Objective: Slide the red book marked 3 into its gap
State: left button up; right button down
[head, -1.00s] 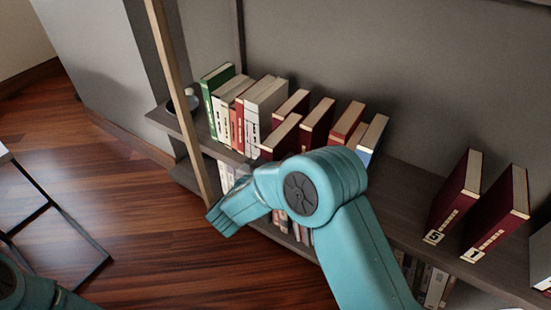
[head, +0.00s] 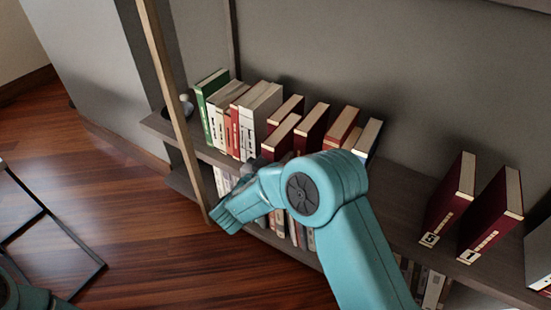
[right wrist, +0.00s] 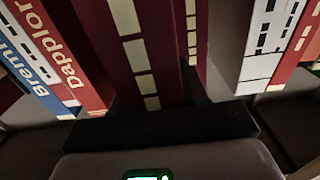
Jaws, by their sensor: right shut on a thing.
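A dark red book (head: 278,140) stands upright and sticks out in front of the row on the shelf. It lines up between two other dark red books (head: 288,108) (head: 313,127). No number is readable on it. In the right wrist view its spine with cream labels (right wrist: 135,55) fills the middle, and my right gripper (right wrist: 165,122) is shut on it, low down. How deep it is in the gap is hard to tell. In the head view my right gripper is mostly hidden behind my forearm. My left gripper is out of view.
White books (head: 262,115) and a green book (head: 207,98) stand left of it. A red-orange book (head: 342,125) and a blue one (head: 367,137) stand right. Books marked 5 (head: 448,200) and 1 (head: 493,215) stand further right past bare shelf (head: 400,190). A wooden post (head: 172,105) rises at left.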

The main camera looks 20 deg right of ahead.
jog(key=shift+w+d+r, duration=0.15)
jog(key=shift+w+d, duration=0.2)
jog(key=shift+f, duration=0.25)
dwell(0.4)
jog(key=c, duration=0.5)
grip_release()
jog(key=shift+f, duration=0.15)
jog(key=p+v, duration=0.4)
jog(key=v, duration=1.2)
jog(key=shift+s, duration=0.15)
jog(key=shift+a, duration=0.15)
